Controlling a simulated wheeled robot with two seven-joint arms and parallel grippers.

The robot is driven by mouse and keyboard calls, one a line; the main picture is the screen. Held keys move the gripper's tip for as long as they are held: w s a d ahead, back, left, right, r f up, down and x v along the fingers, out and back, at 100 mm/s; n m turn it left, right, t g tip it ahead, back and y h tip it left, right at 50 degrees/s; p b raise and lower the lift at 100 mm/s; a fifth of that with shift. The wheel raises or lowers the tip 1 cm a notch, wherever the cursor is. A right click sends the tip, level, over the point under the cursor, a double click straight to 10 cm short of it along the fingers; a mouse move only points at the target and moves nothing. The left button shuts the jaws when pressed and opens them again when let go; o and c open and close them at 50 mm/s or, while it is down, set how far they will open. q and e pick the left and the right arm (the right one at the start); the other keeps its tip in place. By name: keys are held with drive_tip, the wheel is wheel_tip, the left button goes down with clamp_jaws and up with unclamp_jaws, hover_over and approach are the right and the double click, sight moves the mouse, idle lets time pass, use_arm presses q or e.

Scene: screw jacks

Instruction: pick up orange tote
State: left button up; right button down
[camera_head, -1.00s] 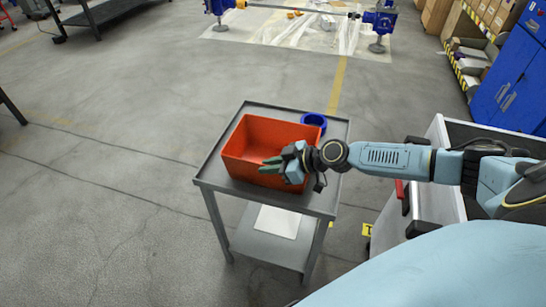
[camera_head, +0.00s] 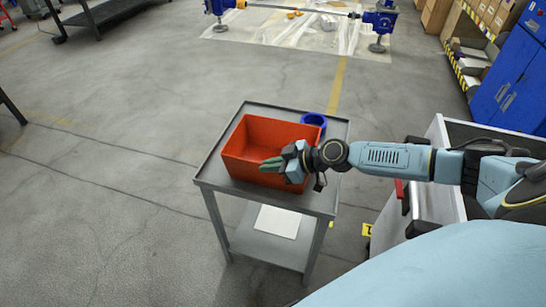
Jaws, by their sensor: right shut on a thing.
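The orange tote (camera_head: 250,140) sits on the top of a small grey metal cart (camera_head: 212,172), upright, its open top facing up. My right gripper (camera_head: 272,164) reaches in from the right, at the tote's near right side. Its fingers are shut on the tote, by the near right wall; the exact contact is partly hidden by the hand. The tote looks empty where its inside shows. My left gripper does not show.
A blue round container (camera_head: 314,121) stands on the cart behind the tote. A white sheet (camera_head: 278,221) lies on the lower shelf. A grey drawer cabinet (camera_head: 440,190) stands right of the cart under my arm.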

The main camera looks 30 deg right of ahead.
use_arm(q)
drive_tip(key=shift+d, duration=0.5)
use_arm(e)
drive_tip(key=shift+s+a+f, duration=0.1)
